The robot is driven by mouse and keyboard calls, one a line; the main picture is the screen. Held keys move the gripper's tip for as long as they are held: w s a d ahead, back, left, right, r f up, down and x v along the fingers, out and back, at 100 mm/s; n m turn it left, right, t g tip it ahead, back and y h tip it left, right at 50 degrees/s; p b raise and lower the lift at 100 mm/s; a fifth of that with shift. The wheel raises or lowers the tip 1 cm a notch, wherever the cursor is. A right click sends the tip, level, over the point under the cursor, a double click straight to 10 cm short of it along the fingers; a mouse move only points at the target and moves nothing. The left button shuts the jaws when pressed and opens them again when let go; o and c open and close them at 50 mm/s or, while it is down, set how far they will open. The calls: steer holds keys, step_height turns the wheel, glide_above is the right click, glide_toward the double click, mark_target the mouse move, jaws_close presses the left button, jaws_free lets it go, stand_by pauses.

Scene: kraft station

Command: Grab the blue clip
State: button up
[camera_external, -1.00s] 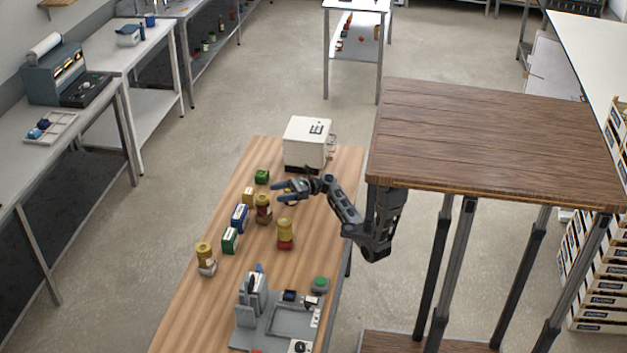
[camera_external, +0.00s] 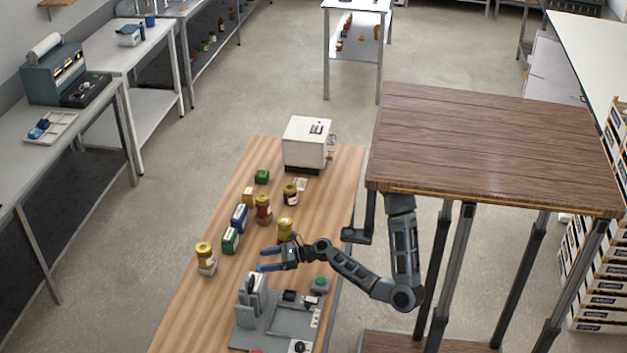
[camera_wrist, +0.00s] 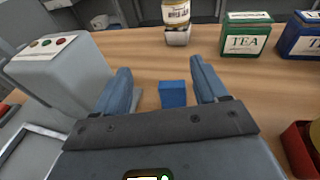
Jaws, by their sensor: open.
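The fingers are apart and nothing is held. In the external view my gripper (camera_external: 266,259) hovers over the table by the grey machine, pointing left. There I cannot clearly separate the clip from the fingers.
The grey machine (camera_external: 252,297) stands close at the gripper's near side. A white box (camera_external: 307,143) stands at the table's far end.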

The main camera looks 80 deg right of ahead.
mark_target(259, 271)
steer(key=f+g+h, duration=0.1)
steer(key=s+d+f+m, duration=0.1)
steer(key=shift+f+m+g+h+p, duration=0.3)
steer(key=shift+g+h+p, duration=0.05)
steer(key=shift+g+h, duration=0.05)
steer(key=shift+w+f, duration=0.1)
steer(key=shift+f, duration=0.1)
steer(key=shift+f+p+x, duration=0.15)
steer(key=shift+p+x, duration=0.15)
steer(key=shift+x, duration=1.6)
steer(key=shift+f+p+x, duration=0.15)
steer(key=shift+p+x, duration=0.1)
steer(key=shift+x, duration=1.6)
steer(key=shift+a, duration=0.1)
steer(key=c, duration=1)
